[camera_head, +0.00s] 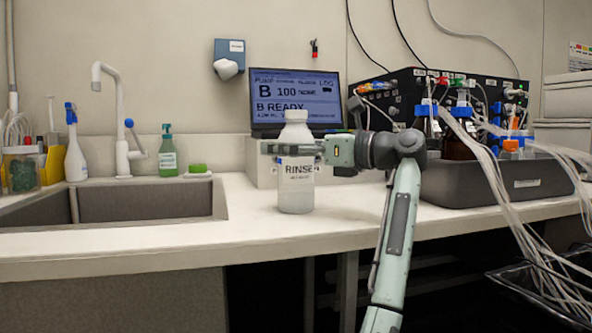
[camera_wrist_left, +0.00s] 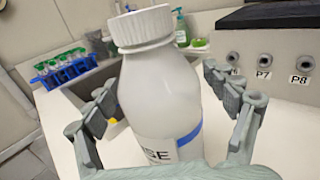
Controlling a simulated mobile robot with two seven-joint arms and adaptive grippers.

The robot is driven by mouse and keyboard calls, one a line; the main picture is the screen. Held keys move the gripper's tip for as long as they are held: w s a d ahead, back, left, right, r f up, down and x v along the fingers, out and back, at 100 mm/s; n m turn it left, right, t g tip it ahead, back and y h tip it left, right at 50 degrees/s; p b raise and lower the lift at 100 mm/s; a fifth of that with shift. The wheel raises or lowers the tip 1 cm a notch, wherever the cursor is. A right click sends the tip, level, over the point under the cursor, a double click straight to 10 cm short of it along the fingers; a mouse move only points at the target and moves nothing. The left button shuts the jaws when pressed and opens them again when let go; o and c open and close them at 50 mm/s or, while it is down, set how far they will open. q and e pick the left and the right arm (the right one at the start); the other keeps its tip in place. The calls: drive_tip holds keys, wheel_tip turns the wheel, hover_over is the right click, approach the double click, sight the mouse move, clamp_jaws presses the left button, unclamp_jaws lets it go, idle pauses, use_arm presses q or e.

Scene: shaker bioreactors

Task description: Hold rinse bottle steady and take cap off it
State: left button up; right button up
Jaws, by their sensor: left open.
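The rinse bottle (camera_head: 296,195) is white with a "RINSE" label and stands upright on the counter. Its white ribbed cap (camera_head: 296,116) is on the neck; cap (camera_wrist_left: 140,27) and bottle (camera_wrist_left: 158,95) also fill the middle of the left wrist view. My left gripper (camera_head: 292,149) reaches in from the bottle's right side at shoulder height, one finger crossing in front of the bottle. In the left wrist view the open fingers of this gripper (camera_wrist_left: 160,100) stand on both sides of the bottle, with gaps beside it. My right gripper is not in view.
A sink (camera_head: 145,203) lies to the left, with a green soap bottle (camera_head: 168,155) behind it. A monitor (camera_head: 297,100) on a pale box (camera_head: 262,172) stands behind the bottle. A dark tray (camera_head: 520,188) with bottles and tubing is on the right. The counter left of the bottle is clear.

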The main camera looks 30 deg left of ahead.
use_arm(q)
drive_tip(key=shift+a, duration=0.75)
drive_tip(key=shift+c, duration=0.6)
drive_tip(key=c, duration=1.4)
